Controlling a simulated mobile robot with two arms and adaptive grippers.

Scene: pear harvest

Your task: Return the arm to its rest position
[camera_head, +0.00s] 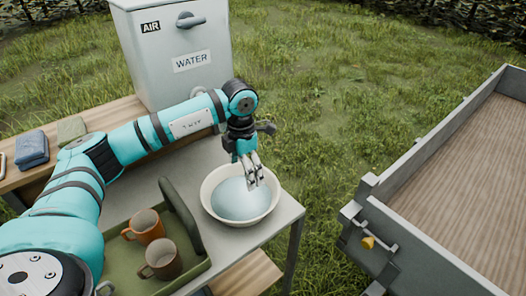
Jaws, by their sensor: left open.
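My left arm (190,122) comes in from the left and reaches across the table. My left gripper (256,183) points down over the white bowl (210,207), its fingertips over the far right part of the bowl. It is open, and no object shows between its fingers. The bowl holds pale blue water (238,202); I cannot tell whether the fingertips touch it. My right gripper is not in view.
A green tray (178,197) with an orange mug (147,226) and a brown mug (163,258) is left of the bowl. A grey water dispenser (178,60) stands behind my arm. Folded cloths (32,149) lie at left. A wooden-floored trailer (455,185) stands at right, across grass.

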